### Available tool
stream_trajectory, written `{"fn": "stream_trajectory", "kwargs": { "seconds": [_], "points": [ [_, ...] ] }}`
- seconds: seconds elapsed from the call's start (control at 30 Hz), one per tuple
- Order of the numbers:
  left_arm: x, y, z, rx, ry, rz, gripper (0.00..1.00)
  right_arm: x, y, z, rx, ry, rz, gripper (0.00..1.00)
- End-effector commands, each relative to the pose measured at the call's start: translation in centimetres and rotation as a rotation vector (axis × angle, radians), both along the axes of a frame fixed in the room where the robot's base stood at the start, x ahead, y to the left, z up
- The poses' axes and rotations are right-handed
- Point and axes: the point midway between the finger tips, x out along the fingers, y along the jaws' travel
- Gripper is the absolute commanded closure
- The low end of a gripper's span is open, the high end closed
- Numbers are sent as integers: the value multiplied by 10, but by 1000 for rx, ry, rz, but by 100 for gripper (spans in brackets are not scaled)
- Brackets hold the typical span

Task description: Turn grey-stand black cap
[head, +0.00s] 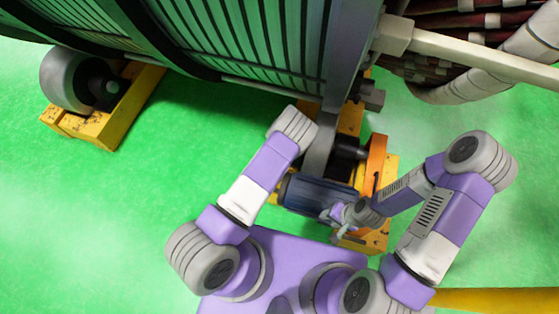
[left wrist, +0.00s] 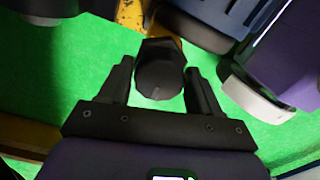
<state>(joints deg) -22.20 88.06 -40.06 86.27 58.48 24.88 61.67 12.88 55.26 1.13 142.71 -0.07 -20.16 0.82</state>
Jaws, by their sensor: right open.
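A black cap (left wrist: 159,72) with a round end and a faceted collar shows in the left wrist view. My left gripper (left wrist: 160,82) is open, with one finger on each side of the cap and narrow gaps between them. In the head view my left arm reaches up to the stator's lower edge, and its gripper is hidden. A dark faceted piece (head: 371,97) sits by the grey upright there; I cannot tell whether it is the same cap. My right gripper (head: 338,214) is open beside a dark blue cylinder (head: 318,195).
The large ribbed stator (head: 260,40) fills the top. A yellow stand (head: 375,236) with an orange plate (head: 377,158) stands close to both arms. Another yellow stand (head: 95,128) carries a grey roller (head: 65,78) at left. Green floor is clear at lower left.

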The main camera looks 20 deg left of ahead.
Motion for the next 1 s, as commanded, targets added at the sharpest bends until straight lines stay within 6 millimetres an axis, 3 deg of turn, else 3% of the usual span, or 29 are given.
{"fn": "stream_trajectory", "kwargs": {
  "seconds": [0.03, 0.23, 0.67, 1.0],
  "points": [
    [0, 0, 0, 0, 0, 0, 45, 0, 0, 0, 0, 0, 0, 57],
    [0, 0, 0, 0, 0, 0, 76, 0, 0, 0, 0, 0, 0, 57],
    [0, 1, 0, -1, 1, -93, 76, 0, 0, -4, 0, 0, 0, 57],
    [0, 1, -1, -1, 1, -373, 76, 0, 0, -14, 0, 0, 0, 57]
  ]
}}
